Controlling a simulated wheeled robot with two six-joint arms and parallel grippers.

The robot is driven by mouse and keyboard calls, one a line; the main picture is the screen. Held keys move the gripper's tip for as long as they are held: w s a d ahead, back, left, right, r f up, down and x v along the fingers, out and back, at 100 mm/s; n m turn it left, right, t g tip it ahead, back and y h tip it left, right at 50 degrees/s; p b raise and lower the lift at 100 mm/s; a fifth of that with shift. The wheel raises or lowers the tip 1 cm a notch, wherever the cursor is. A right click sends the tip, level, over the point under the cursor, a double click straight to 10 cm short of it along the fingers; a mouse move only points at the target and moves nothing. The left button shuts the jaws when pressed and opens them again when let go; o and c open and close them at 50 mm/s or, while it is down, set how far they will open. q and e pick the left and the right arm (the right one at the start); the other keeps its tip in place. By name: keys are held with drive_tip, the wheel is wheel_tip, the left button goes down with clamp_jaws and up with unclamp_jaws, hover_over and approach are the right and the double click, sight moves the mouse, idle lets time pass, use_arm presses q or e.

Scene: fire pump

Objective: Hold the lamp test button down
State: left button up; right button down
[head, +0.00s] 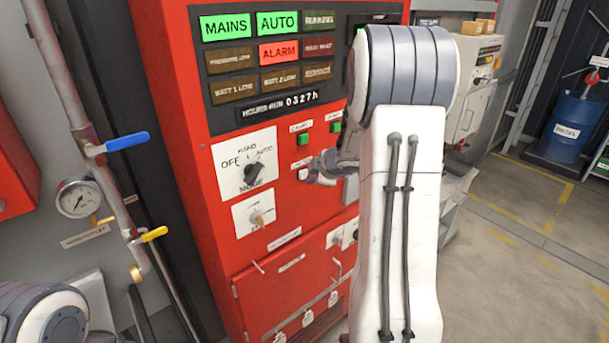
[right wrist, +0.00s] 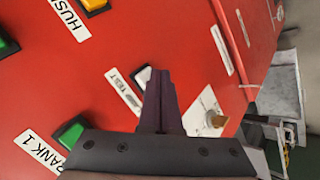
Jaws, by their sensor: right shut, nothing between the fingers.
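The lamp test button (head: 303,174) is a small white button on the red panel, below a green button in the head view. In the right wrist view the white button (right wrist: 143,75) shows beside a label ending in "TEST", partly hidden by my fingers. My right gripper (head: 313,178) is shut and empty, its fingertips just to the right of the button in the head view. In the right wrist view the shut fingertips (right wrist: 158,73) overlap the button's edge; I cannot tell whether they touch it. My left gripper is out of view.
The MAINS (head: 226,26) and AUTO (head: 278,23) lamps are green and ALARM (head: 278,51) is red; the other lamps look dark. A green crank button (right wrist: 70,131) and a yellow hush button (right wrist: 94,4) are nearby. A mode knob (head: 253,172) sits left.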

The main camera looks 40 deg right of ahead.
drive_tip(key=shift+w+a, duration=0.1)
drive_tip(key=shift+w, duration=0.55)
idle(1.9)
drive_tip(key=shift+s, duration=0.1)
idle(1.4)
drive_tip(key=shift+s, duration=0.8)
drive_tip(key=shift+s, duration=0.1)
drive_tip(key=shift+s+d, duration=0.15)
drive_tip(key=shift+s, duration=1.05)
drive_tip(key=shift+s+d, duration=0.15)
drive_tip(key=shift+s, duration=1.05)
